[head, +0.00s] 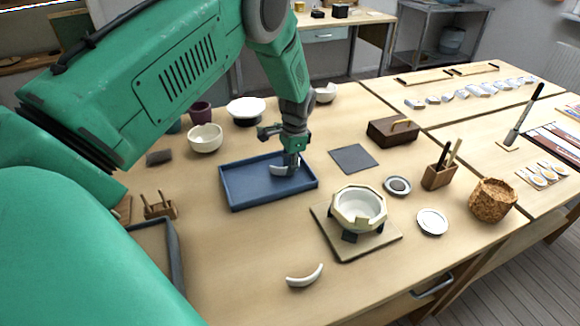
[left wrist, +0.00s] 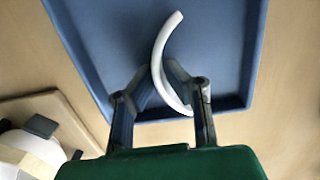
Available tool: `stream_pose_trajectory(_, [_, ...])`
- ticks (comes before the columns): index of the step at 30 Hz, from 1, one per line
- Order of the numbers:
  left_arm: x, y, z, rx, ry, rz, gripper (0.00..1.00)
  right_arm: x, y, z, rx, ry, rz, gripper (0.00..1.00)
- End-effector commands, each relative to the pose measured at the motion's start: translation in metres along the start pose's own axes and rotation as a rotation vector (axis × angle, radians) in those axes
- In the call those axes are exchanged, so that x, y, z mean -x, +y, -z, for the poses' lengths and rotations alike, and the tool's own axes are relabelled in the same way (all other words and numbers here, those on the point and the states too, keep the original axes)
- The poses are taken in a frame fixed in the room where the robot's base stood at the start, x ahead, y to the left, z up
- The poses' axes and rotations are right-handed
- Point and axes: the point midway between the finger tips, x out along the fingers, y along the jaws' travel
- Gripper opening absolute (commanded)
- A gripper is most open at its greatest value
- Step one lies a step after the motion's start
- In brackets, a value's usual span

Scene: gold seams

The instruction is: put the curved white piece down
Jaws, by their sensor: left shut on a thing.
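My left gripper (head: 290,168) is over the blue tray (head: 240,204) and is shut on a curved white piece (head: 278,170). In the left wrist view the piece (left wrist: 158,68) is a thin arc between the fingertips (left wrist: 162,85), with the tray (left wrist: 215,50) beneath it. I cannot tell whether the piece touches the tray floor. Another curved white piece (head: 304,276) lies on the bare table near the front. A white bowl (head: 358,208) with an uneven rim stands in dark supports on a square board (head: 330,240). My right gripper is not in view.
A dark square mat (head: 354,158) and a brown box (head: 392,131) lie right of the tray. White bowls (head: 205,138) stand behind it. Small dishes (head: 432,221), a brush holder (head: 438,176) and a cork-like basket (head: 492,200) are at right.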

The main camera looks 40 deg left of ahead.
Motion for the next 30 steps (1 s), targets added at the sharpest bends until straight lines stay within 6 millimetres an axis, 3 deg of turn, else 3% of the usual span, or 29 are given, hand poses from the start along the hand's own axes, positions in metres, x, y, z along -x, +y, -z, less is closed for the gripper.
stream_pose_trajectory(1, [0.000, 0.000, 0.000, 0.000, -0.001, 0.000, 0.17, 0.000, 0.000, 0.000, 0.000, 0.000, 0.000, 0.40])
stream_pose_trajectory(2, [0.000, 0.001, 0.000, 0.000, -0.001, 0.001, 0.27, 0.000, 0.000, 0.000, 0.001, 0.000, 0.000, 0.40])
stream_pose_trajectory(3, [0.000, 0.001, 0.000, 0.000, -0.002, 0.001, 0.30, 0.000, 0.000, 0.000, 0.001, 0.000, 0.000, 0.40])
stream_pose_trajectory(14, [0.007, 0.003, 0.002, 0.000, -0.002, 0.004, 0.30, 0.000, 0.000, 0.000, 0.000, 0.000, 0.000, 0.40])
stream_pose_trajectory(17, [0.018, 0.001, 0.001, 0.001, 0.001, 0.003, 0.30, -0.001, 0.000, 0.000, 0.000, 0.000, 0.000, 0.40])
stream_pose_trajectory(30, [0.104, 0.001, 0.001, 0.000, 0.001, 0.003, 0.30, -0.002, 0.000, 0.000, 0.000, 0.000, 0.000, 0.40])
